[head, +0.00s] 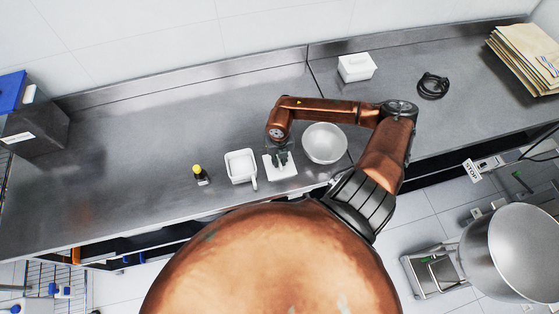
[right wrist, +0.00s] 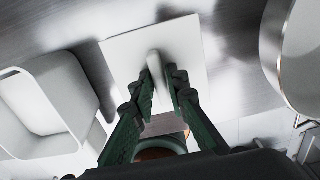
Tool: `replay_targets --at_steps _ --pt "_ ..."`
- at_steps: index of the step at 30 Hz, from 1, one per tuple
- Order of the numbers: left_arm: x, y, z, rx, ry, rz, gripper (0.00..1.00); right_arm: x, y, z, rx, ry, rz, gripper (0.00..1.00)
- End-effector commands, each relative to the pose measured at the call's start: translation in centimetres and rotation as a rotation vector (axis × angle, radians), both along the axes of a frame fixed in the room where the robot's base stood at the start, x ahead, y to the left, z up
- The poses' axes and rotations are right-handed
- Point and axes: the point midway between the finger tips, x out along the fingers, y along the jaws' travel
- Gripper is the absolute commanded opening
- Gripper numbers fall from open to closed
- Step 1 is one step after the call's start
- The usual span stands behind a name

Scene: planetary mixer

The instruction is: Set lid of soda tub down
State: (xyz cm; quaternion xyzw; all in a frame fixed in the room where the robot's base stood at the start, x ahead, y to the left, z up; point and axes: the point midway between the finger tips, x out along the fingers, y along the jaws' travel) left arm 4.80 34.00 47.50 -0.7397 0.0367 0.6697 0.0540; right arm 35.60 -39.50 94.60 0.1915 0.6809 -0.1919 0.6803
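The lid of the soda tub is a white square plate (head: 283,174) just right of the open tub in the head view. In the right wrist view the lid (right wrist: 190,45) has a narrow raised handle between my fingers. My right gripper (head: 279,158) points down over the lid; its dark fingers (right wrist: 161,74) are closed about the handle. I cannot tell whether the lid touches the counter. The white open soda tub (head: 240,154) stands on the counter; it also shows at the left of the wrist view (right wrist: 75,80). My left gripper is not in view.
A steel bowl (head: 324,143) stands close right of the lid. A small dark bottle with a yellow cap (head: 200,175) is left of the tub. A white box (head: 356,68) and black coiled item (head: 432,86) lie farther back. The left counter (head: 120,160) is mostly clear.

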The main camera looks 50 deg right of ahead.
Motion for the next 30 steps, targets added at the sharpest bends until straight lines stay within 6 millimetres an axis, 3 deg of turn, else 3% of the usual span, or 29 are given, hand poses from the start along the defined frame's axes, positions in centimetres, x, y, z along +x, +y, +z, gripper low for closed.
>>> replay_targets --at_steps 5,17,30 --pt "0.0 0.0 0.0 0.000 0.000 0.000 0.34 0.0 0.0 0.1 0.000 0.000 0.000 0.27" --pt "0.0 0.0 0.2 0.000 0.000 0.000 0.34 0.1 -0.1 1.0 -0.001 -0.003 0.000 0.27" --pt "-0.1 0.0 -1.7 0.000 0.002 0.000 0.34 0.1 -0.1 9.5 -0.002 -0.002 0.001 0.27"
